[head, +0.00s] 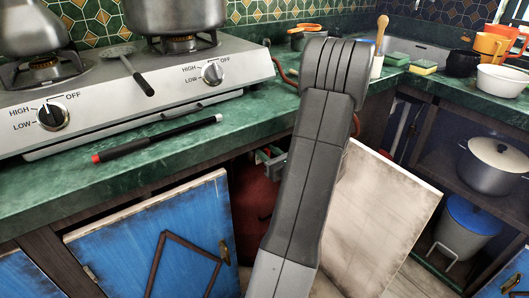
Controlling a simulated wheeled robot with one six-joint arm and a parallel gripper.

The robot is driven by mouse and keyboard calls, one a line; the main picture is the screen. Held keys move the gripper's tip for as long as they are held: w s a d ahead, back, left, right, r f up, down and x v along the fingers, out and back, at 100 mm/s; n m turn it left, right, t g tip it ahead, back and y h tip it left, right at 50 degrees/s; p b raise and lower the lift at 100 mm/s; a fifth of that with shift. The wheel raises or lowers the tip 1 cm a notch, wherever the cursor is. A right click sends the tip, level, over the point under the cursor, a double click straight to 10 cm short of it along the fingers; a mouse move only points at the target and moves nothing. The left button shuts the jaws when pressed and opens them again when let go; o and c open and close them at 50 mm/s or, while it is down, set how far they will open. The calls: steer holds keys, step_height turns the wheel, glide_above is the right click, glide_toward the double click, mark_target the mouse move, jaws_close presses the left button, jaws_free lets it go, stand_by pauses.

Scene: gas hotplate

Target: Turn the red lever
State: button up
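The red lever cannot be made out in the head view. A dark red body (257,196) shows inside the open cabinet under the counter, left of my arm, mostly in shadow. Small grey parts (270,157) stick out beside my arm above this red body. I cannot tell whether they are a valve or part of my gripper. My arm rises through the middle of the view and hides most of the cabinet opening. My gripper is not clearly visible behind it, so its opening does not show. A reddish-brown hose (283,76) runs from the stove side behind my arm.
The hotplate (180,100) with two knobs, a kettle and a pot stands on the green counter (115,178). A black stick with a red tip (155,139) lies at its front. A blue door (150,240) and a pale open door (380,215) flank the cabinet opening.

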steer(key=shift+x, duration=1.15)
jaws_close()
